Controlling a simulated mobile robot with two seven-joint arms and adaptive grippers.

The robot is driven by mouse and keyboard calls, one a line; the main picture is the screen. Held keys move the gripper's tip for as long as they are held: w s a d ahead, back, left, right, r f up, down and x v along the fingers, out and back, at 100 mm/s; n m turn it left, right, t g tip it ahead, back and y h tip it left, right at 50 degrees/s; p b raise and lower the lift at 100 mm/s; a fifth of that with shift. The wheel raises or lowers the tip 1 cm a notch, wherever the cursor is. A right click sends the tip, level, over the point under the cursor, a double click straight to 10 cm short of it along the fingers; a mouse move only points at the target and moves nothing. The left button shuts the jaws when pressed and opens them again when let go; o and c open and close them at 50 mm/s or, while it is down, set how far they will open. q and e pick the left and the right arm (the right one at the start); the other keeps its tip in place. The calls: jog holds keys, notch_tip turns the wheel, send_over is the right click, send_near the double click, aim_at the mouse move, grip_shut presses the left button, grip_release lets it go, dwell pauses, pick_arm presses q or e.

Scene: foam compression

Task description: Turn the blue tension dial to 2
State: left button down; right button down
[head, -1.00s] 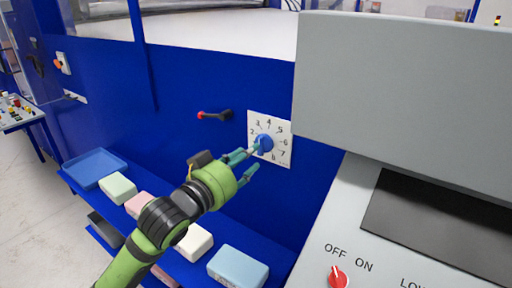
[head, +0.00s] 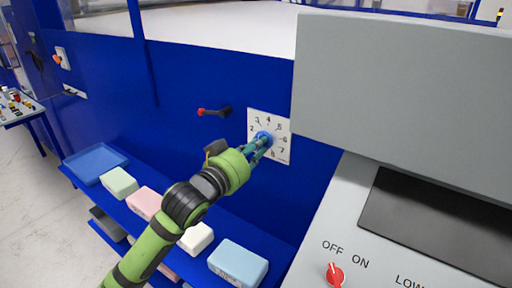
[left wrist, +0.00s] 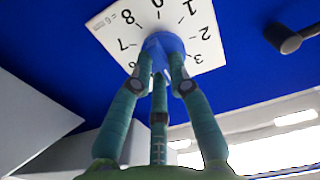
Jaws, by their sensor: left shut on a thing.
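The blue tension dial (head: 262,135) sits on a white numbered plate (head: 283,149) on the blue machine wall. My left gripper (head: 264,141) has its teal fingers closed around the dial. In the left wrist view the dial (left wrist: 163,43) is between the fingertips, and the plate (left wrist: 118,17) appears upside down. The fingers cover much of the dial, so I cannot tell which number it points to. My right gripper is not in view.
A black lever with a red tip (head: 213,112) is on the wall left of the plate. Foam blocks (head: 239,262) and a blue tray (head: 96,163) rest on a low blue shelf. A grey console with a red switch (head: 335,273) stands at the right.

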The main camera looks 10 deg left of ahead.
pick_arm(q)
jog(key=shift+a+r+n+p, duration=0.1)
jog(key=shift+n+p, duration=2.85)
jog(key=shift+n, duration=0.95)
jog(key=shift+a+r+n+p, duration=0.1)
jog(key=shift+n+p, duration=2.85)
jog(key=shift+n, duration=0.95)
jog(key=shift+w, duration=0.1)
jog(key=c, duration=1.2)
grip_release()
